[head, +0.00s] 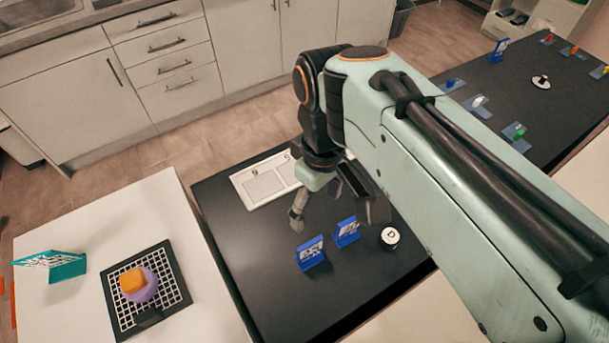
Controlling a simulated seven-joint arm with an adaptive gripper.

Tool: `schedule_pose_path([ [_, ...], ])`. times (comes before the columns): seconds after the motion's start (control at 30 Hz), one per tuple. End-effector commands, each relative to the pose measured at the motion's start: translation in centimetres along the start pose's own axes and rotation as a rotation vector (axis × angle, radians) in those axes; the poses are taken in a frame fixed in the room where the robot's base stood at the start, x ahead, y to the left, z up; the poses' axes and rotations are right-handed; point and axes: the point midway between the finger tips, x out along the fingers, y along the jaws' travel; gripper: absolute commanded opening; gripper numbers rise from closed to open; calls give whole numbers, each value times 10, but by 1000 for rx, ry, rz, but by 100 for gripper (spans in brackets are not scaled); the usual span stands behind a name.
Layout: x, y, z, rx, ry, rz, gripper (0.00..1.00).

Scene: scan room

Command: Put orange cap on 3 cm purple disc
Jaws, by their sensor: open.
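The orange cap (132,281) rests on top of a purple disc (149,292), which shows below and to its right. The cap covers much of the disc, and I cannot judge the disc's size. Both are on a black plate with a white grid (177,296) on the white table at the left. My gripper (337,216) is open, its fingers wide apart with nothing seen between them. It is over the black table, well to the right of the cap and apart from it.
Two blue stands (310,254) and a round piece marked D (389,237) are near my gripper. A white tray (266,182) lies behind it. A teal stand (52,263) is left of the grid plate. Small coloured pieces stand on the far-right table (510,88).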

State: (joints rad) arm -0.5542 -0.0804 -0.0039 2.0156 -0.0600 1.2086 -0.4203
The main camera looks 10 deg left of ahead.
Motion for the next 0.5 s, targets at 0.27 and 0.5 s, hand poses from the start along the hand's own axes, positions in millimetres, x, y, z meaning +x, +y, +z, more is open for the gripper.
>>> schedule_pose_path([
  [0.27, 36, -7, 149, 809, 30, -32, 64],
  [0.5, 46, -16, 164, 927, 30, -41, 64],
])
